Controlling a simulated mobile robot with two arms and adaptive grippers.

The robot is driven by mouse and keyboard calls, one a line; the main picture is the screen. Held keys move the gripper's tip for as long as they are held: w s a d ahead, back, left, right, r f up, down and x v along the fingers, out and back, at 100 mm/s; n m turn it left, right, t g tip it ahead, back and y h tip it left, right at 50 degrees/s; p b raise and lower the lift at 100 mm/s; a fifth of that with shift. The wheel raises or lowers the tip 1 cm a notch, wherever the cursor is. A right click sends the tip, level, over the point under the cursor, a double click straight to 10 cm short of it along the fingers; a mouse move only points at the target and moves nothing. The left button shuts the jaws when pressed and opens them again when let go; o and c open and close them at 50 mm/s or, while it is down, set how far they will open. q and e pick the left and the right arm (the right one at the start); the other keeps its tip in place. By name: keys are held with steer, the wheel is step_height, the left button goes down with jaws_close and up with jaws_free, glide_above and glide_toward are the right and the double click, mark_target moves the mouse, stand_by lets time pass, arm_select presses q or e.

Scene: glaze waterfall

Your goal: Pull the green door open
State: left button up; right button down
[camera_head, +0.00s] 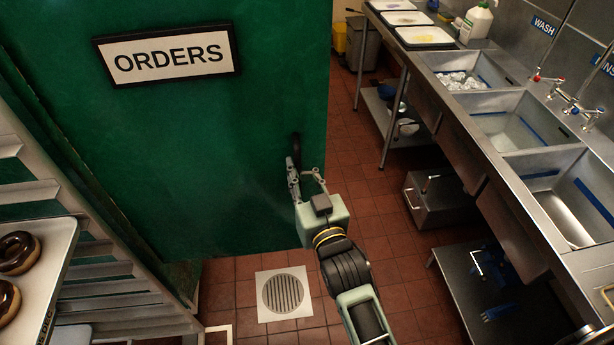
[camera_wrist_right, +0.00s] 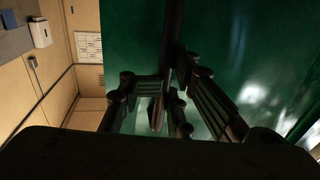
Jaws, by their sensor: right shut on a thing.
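The green door (camera_head: 220,130) fills the left and middle of the head view and bears a framed "ORDERS" sign (camera_head: 168,55). Its right edge stands beside an open gap showing the tiled floor and sinks beyond. A dark vertical handle (camera_head: 296,152) is near that edge. My right gripper (camera_head: 305,180) is at the handle. In the right wrist view the handle (camera_wrist_right: 172,50) runs down between the fingers of my right gripper (camera_wrist_right: 165,100), which are closed around it. The green door (camera_wrist_right: 240,50) is behind them. My left gripper is in neither view.
A metal rack with a tray (camera_head: 50,290) of glazed doughnuts stands at the left, close to the door. A steel sink counter (camera_head: 440,95) runs along the right, with a low table (camera_head: 475,290) below. A floor drain (camera_head: 283,294) lies before the door. Tiled floor is clear between.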

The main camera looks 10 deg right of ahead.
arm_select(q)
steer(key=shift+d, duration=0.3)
arm_select(e)
steer(key=shift+w+a+f, duration=0.1)
steer(key=shift+a, duration=0.15)
steer(key=c, duration=2.1)
jaws_free()
steer(key=shift+o, duration=0.3)
steer(key=shift+a, duration=0.4)
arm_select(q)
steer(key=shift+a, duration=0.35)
arm_select(e)
steer(key=s+d, duration=0.1)
steer(key=s, duration=1)
steer(key=shift+s+d, duration=0.3)
steer(key=shift+s, duration=0.1)
